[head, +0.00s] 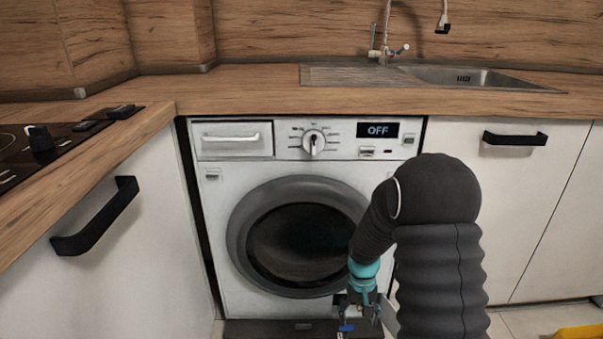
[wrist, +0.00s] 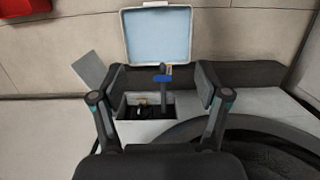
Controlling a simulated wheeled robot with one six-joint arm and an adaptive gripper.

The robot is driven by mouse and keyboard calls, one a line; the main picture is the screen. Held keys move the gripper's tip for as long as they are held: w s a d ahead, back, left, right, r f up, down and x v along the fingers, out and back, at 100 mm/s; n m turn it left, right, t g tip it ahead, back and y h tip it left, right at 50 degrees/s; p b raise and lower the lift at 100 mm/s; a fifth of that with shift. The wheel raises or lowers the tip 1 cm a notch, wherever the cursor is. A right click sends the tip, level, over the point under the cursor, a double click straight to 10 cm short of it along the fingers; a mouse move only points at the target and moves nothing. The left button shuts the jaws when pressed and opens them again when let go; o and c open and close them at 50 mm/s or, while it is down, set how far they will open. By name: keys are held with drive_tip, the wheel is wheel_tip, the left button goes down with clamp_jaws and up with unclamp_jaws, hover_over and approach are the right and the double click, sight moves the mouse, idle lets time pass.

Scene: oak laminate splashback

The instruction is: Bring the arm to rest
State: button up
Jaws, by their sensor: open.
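My gripper (head: 362,308) is low in front of the washing machine, near its bottom right corner. My dark sleeved arm hides the machine's right side.
The washing machine (head: 230,178) has a shut round door (head: 245,215) and a display (head: 378,130) reading OFF. A wooden counter (head: 240,85) with a sink (head: 470,78) runs above. A hob (head: 20,150) is at left. Something yellow (head: 580,332) lies at lower right.

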drive_tip(key=s+r+t, duration=0.3)
drive_tip(key=s+r, duration=0.8)
drive_tip(key=r, duration=0.4)
drive_tip(key=s+r+t+p, duration=0.1)
drive_tip(key=s+r+t, duration=0.3)
drive_tip(key=s+r, duration=0.8)
drive_tip(key=shift+d+r+t, duration=0.2)
drive_tip(key=shift+r+t, duration=0.1)
drive_tip(key=shift+r, duration=1.8)
drive_tip(key=shift+s, duration=0.1)
